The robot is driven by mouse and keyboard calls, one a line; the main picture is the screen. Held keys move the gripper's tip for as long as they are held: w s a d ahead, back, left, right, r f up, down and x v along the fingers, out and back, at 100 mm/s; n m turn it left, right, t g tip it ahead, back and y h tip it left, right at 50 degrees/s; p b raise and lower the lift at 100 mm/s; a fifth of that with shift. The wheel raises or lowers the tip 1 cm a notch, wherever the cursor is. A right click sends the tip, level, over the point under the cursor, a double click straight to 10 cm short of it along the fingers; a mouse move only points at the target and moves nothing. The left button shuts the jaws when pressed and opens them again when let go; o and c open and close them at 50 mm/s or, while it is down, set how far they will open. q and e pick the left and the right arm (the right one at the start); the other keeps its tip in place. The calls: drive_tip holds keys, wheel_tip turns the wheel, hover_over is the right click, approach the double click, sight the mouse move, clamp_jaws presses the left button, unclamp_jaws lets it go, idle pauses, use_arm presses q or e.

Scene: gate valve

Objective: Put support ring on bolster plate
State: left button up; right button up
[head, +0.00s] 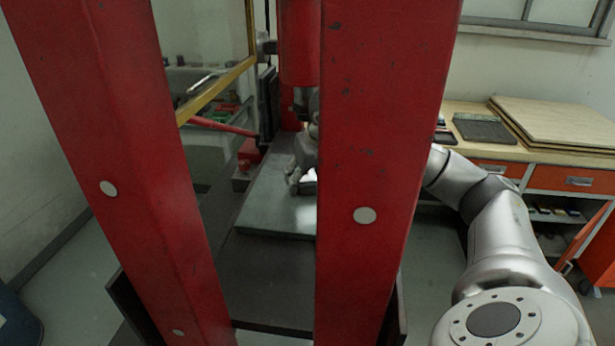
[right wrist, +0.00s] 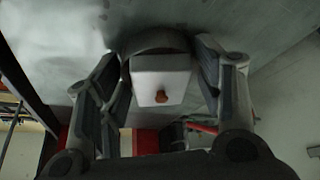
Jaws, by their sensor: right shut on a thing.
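The bolster plate (head: 268,208) is a flat grey slab lying across the base of the red press, seen in the head view between the two posts. In the right wrist view the plate (right wrist: 60,45) fills the background. My right gripper (head: 296,180) is low over the plate, mostly hidden behind the right post. In the right wrist view my right gripper (right wrist: 157,52) is shut on the support ring (right wrist: 155,39), a dark grey curved piece between its fingers. A white block with an orange knob covers part of the ring. I cannot tell whether ring and plate touch. My left gripper is not in view.
Two thick red posts, left (head: 105,130) and right (head: 370,130), stand in front of the plate. A red ram (head: 299,45) hangs above it. A yellow-framed guard (head: 215,90) stands open behind. A wooden workbench (head: 565,120) is at the right.

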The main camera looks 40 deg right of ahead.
drive_tip(key=o, duration=1.2)
drive_tip(key=shift+c, duration=0.2)
drive_tip(key=o, duration=0.3)
drive_tip(key=shift+s, duration=0.1)
drive_tip(key=shift+r, duration=0.1)
drive_tip(key=shift+r+b, duration=0.15)
drive_tip(key=shift+b, duration=0.15)
drive_tip(key=s+a+b, duration=0.1)
drive_tip(key=s+b, duration=0.1)
drive_tip(key=s, duration=0.1)
drive_tip(key=s+a+b, duration=0.1)
drive_tip(key=s+b, duration=0.1)
drive_tip(key=s, duration=0.2)
drive_tip(key=s+a+b, duration=0.1)
drive_tip(key=s+b, duration=0.1)
drive_tip(key=s, duration=0.2)
drive_tip(key=shift+a+r, duration=0.25)
drive_tip(key=shift+a, duration=0.05)
drive_tip(key=shift+s+a+r+b, duration=0.15)
drive_tip(key=shift+s+b, duration=0.2)
drive_tip(key=shift+s, duration=0.05)
